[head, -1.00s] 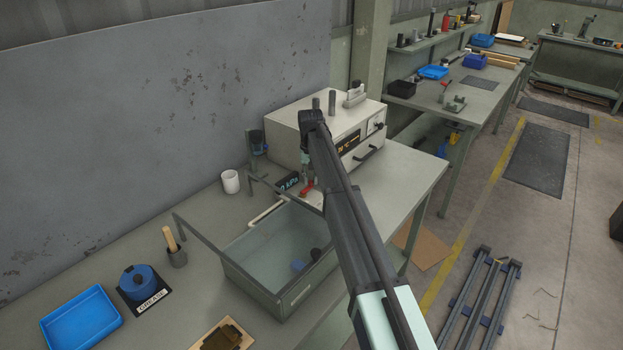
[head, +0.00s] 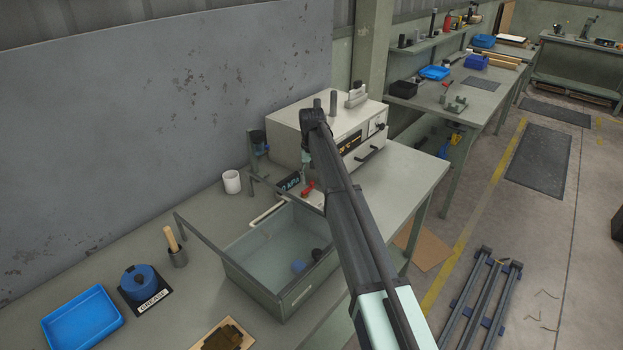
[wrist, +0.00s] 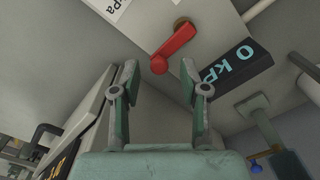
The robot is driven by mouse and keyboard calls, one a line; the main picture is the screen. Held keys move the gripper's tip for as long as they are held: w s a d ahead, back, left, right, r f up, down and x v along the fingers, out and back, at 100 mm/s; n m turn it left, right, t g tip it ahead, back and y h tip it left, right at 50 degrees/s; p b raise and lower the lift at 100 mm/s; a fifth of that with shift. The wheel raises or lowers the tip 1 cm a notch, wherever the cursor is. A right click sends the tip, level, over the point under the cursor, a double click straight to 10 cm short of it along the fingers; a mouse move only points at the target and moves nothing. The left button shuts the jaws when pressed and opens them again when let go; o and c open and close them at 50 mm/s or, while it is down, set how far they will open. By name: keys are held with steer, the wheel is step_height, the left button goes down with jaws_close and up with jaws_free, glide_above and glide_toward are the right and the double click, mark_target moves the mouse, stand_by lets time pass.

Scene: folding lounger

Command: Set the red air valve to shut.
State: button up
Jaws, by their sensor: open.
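The red air valve is a red lever (wrist: 174,48) on a brownish pivot, on a pale panel in the wrist view. It slants down and left in the picture from the pivot to its rounded end. In the head view the red valve (head: 308,188) shows at the front left of the white machine. My gripper (wrist: 159,75) is open and empty, with one finger on each side of the picture. The lever's free end appears between and just beyond the fingertips; I see no contact. In the head view my arm hides most of the gripper.
A dark display (wrist: 226,68) reading 0 kPa sits right of the lever. The white machine (head: 285,122) stands behind, and an open grey-green tank (head: 243,283) stands in front. A white cup (head: 231,182) is to the left.

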mark_target(312, 182)
step_height(312, 182, up, 12)
steer(key=shift+f, duration=0.25)
stand_by(0.4)
